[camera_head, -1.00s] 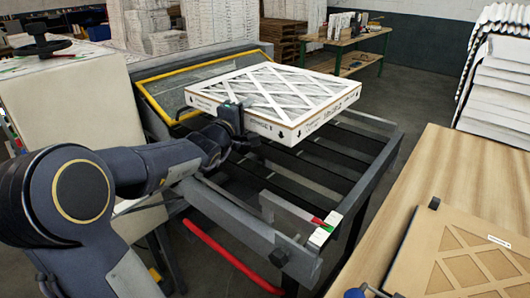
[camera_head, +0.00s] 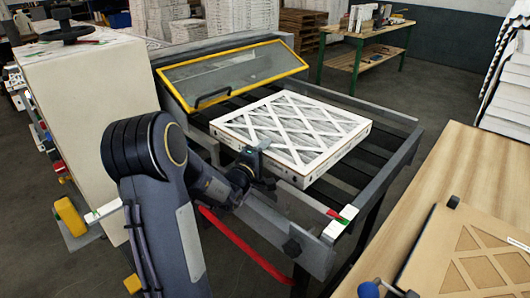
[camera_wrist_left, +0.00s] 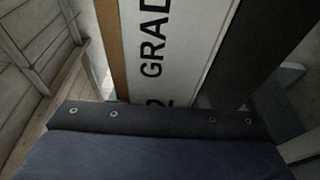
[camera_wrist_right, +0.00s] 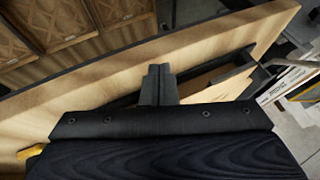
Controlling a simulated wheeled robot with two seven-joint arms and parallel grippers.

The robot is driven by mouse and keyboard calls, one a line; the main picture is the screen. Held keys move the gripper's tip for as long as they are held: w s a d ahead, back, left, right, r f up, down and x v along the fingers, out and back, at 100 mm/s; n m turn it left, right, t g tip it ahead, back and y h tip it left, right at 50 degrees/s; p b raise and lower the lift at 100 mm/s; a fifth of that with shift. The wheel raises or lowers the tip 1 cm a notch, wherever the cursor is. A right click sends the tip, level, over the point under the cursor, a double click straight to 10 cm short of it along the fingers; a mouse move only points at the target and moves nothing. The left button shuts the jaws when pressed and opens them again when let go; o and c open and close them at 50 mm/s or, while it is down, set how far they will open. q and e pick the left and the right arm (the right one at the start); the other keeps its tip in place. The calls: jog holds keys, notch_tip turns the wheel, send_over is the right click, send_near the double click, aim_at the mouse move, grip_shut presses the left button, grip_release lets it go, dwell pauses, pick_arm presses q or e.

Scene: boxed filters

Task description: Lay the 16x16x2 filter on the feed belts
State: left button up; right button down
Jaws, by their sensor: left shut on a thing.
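The white-framed filter (camera_head: 292,132) with a pleated face and diagonal lattice is low over the dark feed belts (camera_head: 352,172), lying about level. I cannot tell whether its underside touches the belts. My left gripper (camera_head: 258,160) is shut on the filter's near left edge. In the left wrist view the filter's printed side (camera_wrist_left: 160,50) shows "GRAD" lettering close to the gripper. Much of the belts under the filter is hidden. My right gripper (camera_wrist_right: 158,85) shows in the right wrist view with its fingers together and empty, near a wooden board.
A yellow-framed clear guard (camera_head: 235,72) stands raised behind the belts. A grey metal frame (camera_head: 392,155) borders them. A wooden table (camera_head: 455,165) with a brown framed filter (camera_head: 465,250) is at the right. A pale cabinet (camera_head: 85,90) stands at the left.

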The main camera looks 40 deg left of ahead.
pick_arm(q)
jog(key=shift+r, duration=0.1)
jog(key=shift+f+b, duration=0.6)
jog(key=shift+b, duration=0.25)
jog(key=o, duration=0.8)
jog(key=shift+f, duration=0.1)
jog(key=shift+o, duration=0.2)
jog(key=shift+s, duration=0.1)
jog(key=shift+f, duration=0.1)
